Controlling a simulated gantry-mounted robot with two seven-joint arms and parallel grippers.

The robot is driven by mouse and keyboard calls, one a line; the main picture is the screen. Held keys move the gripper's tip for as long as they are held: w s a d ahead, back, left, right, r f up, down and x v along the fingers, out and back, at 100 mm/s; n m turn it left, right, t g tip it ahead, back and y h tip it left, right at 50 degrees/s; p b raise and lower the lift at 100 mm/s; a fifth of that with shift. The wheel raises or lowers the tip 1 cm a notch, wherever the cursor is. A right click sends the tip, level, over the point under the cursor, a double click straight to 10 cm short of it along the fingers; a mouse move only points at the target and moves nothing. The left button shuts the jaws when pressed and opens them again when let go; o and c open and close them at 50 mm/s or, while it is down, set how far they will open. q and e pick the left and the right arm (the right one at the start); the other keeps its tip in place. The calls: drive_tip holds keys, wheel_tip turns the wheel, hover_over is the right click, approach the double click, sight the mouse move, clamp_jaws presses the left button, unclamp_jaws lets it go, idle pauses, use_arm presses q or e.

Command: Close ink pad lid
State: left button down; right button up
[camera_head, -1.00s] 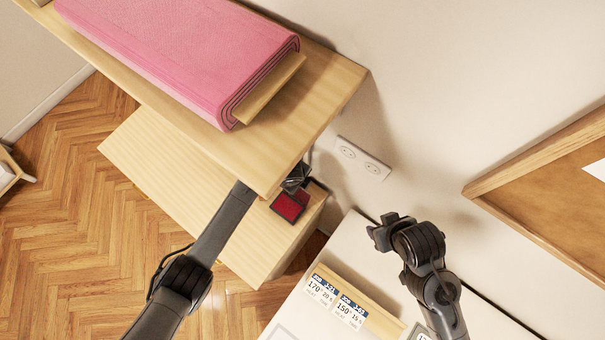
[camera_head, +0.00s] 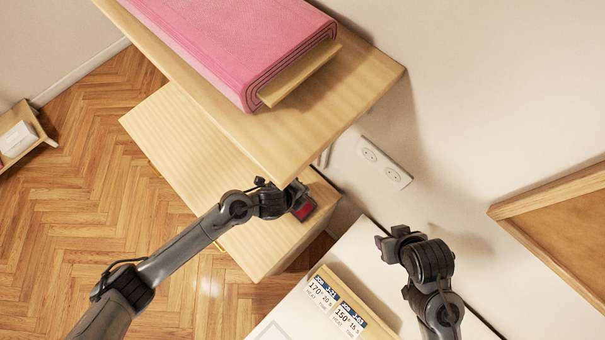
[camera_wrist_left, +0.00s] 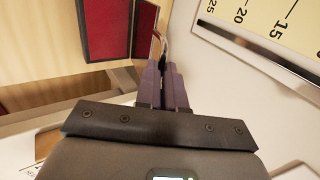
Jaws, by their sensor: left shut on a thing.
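The ink pad (camera_head: 306,209), with a red face and dark rim, lies on the lower wooden shelf near its right end. In the left wrist view the red pad (camera_wrist_left: 106,28) is at the top, with its lid (camera_wrist_left: 145,30) standing up narrow beside it. My left gripper (camera_head: 294,189) is at the pad, partly under the upper shelf's edge. In the left wrist view its fingertips (camera_wrist_left: 162,62) are close together at the lid's edge, shut on it; the exact contact is hard to see. My right gripper (camera_head: 386,240) hangs over the white table, away from the pad; its jaw opening is unclear.
The upper wooden shelf (camera_head: 345,85) holds a pink fabric roll (camera_head: 235,40) and overhangs the pad. A wall socket (camera_head: 384,162) is to the right. A white table (camera_head: 375,265) with temperature cards (camera_head: 335,305) stands below right. The lower shelf's left part is clear.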

use_arm(q)
drive_tip(key=shift+s+a+f, duration=0.1)
drive_tip(key=shift+a+f, duration=0.05)
drive_tip(key=shift+f, duration=0.15)
drive_tip(key=c, duration=1.2)
unclamp_jaws()
drive_tip(key=shift+c, duration=0.2)
drive_tip(key=shift+r, duration=0.1)
drive_tip(key=p+v, duration=0.1)
drive_tip(key=v, duration=0.9)
drive_tip(key=shift+r, duration=0.35)
drive_tip(key=shift+s+a, duration=0.1)
drive_tip(key=shift+s, duration=0.05)
